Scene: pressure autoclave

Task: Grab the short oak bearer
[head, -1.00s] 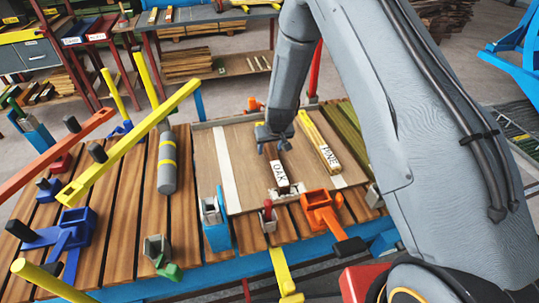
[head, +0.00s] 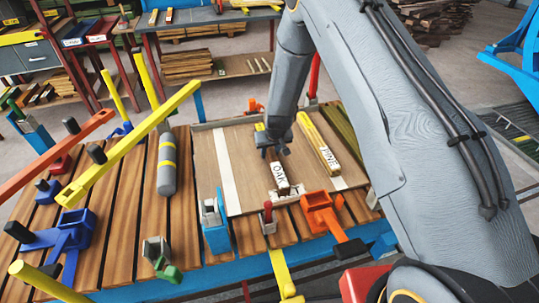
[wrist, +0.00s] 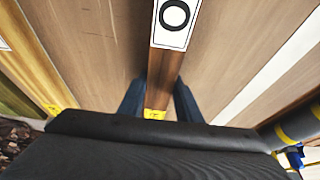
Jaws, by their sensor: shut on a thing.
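The oak bearer (head: 281,175) is a short dark brown bar with a white OAK label and a yellow end. It lies on the wooden board in the head view. My gripper (head: 274,148) is over its far part, pointing down. In the wrist view the two dark fingers (wrist: 160,100) stand on either side of the bearer (wrist: 164,92), shut on it near its yellow end. Part of the label with an O shows above the fingers. The gripper hides part of the bearer in the head view.
A yellow-ended bar labelled PINE (head: 318,143) lies close on the right. An orange clamp (head: 322,212) and a small red-handled clamp (head: 268,216) stand at the board's near edge. A grey cylinder with yellow bands (head: 167,165) lies to the left. The board's left part is clear.

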